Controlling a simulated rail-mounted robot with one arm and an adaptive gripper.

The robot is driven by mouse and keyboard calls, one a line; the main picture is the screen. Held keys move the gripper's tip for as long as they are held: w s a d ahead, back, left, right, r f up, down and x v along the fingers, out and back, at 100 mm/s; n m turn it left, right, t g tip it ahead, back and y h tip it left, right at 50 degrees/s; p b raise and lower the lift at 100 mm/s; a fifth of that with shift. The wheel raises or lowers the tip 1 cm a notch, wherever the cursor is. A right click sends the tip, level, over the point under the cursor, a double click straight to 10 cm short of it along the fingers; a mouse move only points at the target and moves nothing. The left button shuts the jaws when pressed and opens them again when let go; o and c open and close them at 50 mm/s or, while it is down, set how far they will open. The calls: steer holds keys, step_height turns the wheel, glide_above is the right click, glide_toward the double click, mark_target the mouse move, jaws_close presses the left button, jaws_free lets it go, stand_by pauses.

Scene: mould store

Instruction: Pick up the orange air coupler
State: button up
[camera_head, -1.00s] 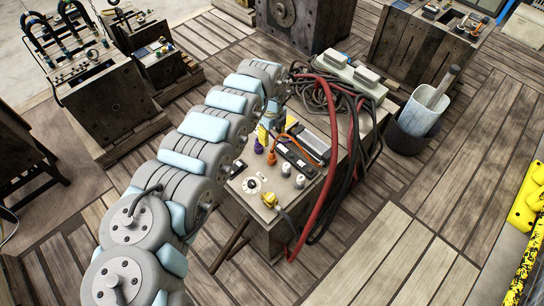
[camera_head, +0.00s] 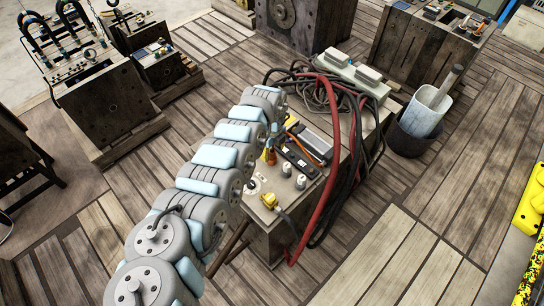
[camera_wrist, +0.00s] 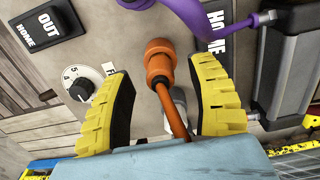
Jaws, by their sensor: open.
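The orange air coupler (camera_wrist: 159,58) shows in the wrist view, with an orange hose (camera_wrist: 174,112) running from it toward the camera. My gripper (camera_wrist: 166,90) is open, with one yellow ribbed finger on each side of the coupler and hose. The fingers appear apart from the coupler; the depth between them is hard to tell. In the head view a small part of the coupler (camera_head: 270,156) shows beside my arm, over the control box top (camera_head: 262,212). My arm hides most of that area and the gripper there.
A purple hose (camera_wrist: 196,22) lies right of the coupler, near a dark block (camera_wrist: 288,62). A white dial (camera_wrist: 84,88) is at left. Red hose (camera_head: 329,165) and black cables hang over the box's right side. A yellow connector (camera_head: 269,201) stands at its front.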

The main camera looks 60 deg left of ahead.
steer(key=shift+f, duration=0.8)
jaws_close()
steer(key=shift+r, duration=0.15)
